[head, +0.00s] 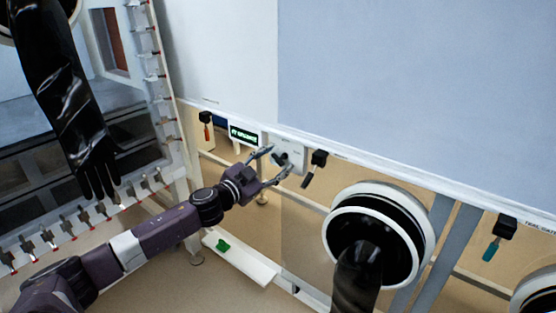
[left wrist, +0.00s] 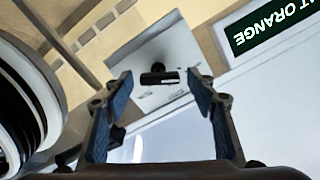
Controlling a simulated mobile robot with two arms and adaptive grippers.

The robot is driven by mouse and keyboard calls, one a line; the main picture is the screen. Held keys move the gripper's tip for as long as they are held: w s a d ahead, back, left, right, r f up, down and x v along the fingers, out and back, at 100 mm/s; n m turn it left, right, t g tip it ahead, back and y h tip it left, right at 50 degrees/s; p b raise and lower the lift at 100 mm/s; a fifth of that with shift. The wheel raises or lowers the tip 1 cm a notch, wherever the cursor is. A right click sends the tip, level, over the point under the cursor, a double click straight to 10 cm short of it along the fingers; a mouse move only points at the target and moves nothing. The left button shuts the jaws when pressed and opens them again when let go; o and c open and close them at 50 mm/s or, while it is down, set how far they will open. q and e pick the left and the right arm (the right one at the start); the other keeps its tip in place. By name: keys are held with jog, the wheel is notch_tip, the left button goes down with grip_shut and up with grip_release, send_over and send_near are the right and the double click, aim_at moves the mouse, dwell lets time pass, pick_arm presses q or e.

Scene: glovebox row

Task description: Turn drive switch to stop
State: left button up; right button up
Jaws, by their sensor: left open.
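The drive switch is a small black knob (head: 282,158) on a pale square plate (head: 294,149), below the panel's lower edge in the head view. In the left wrist view the black knob (left wrist: 159,76) lies between my fingertips in the picture, on its pale plate (left wrist: 133,58). My left gripper (head: 268,167) is open in front of the plate, with one finger on each side of the knob. In the left wrist view my left gripper (left wrist: 158,85) shows two blue-padded fingers, apart and empty. Whether they touch the knob cannot be told. My right gripper is not in view.
A black clip (head: 318,158) hangs just right. A white-ringed glove port (head: 378,240) is lower right. A black glove (head: 65,100) hangs left.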

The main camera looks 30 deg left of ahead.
pick_arm(q)
jog(key=shift+w, duration=0.5)
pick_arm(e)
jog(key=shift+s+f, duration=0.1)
pick_arm(q)
jog(key=shift+d, duration=0.1)
jog(key=c, duration=1.2)
jog(key=shift+o, duration=0.2)
jog(key=shift+m, duration=0.3)
jog(key=m+p, duration=0.1)
jog(key=m, duration=0.1)
jog(key=shift+d+m+p, duration=0.1)
jog(key=shift+m+p, duration=0.2)
jog(key=shift+m, duration=0.1)
jog(key=shift+f+m+p, duration=0.1)
jog(key=shift+m+p, duration=0.25)
jog(key=shift+m, duration=0.95)
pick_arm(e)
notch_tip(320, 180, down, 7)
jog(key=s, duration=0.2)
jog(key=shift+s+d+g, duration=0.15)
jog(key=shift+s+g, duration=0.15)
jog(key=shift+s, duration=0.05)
pick_arm(q)
jog(key=o, duration=1.2)
jog(key=shift+c, duration=0.2)
